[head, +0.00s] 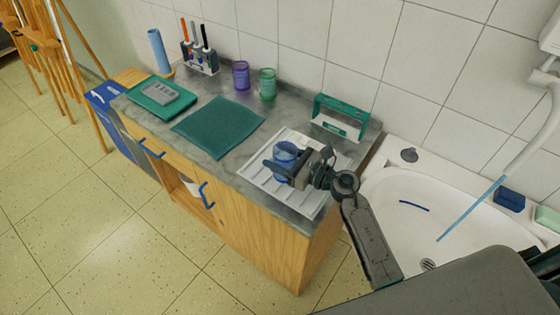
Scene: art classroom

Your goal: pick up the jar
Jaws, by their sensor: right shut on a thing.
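A blue see-through jar (286,149) is upright over the white ribbed draining tray (312,203) near the right end of the counter. My right gripper (281,164) reaches in from the right and is shut on the blue jar, hiding part of its lower side. I cannot tell whether the jar's base touches the tray. A purple jar (241,75) and a green jar (267,83) stand apart from it, at the back of the counter by the wall. My left gripper is not in view.
A teal mat (218,127) lies left of the tray. A green-framed rack (338,117) stands behind it. A tool holder (201,63), a blue cylinder (158,47) and a grey device on a green board (161,94) are farther left. A white sink (403,226) is at right.

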